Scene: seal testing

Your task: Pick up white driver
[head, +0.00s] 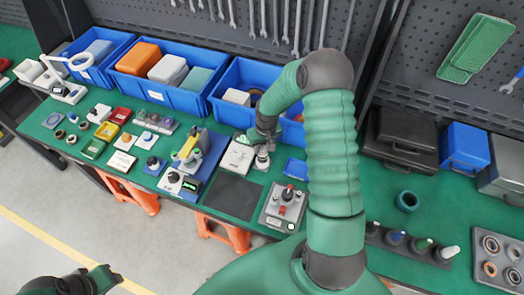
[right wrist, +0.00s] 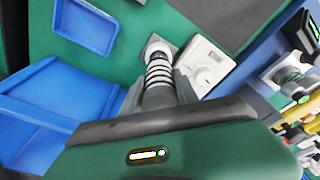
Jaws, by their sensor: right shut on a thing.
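A white-topped handle, which looks like the white driver (head: 448,252), stands at the right end of a dark rack on the front right of the bench. My right gripper (head: 262,140) is well to its left, low over the middle of the bench beside a white box device (head: 238,156). In the right wrist view its grey fingers are shut on a ringed black-and-white cylinder (right wrist: 159,72) with a pale end. I cannot tell what this cylinder is. My left gripper (head: 98,281) is at the bottom left, away from the bench; its jaws are unclear.
Blue bins (head: 183,88) line the back of the bench. A small blue tray (head: 296,168) and a grey control box (head: 284,205) lie near my right gripper. A dark flat mat (head: 233,190) is in front. A teal ring (head: 407,201) stands near the rack.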

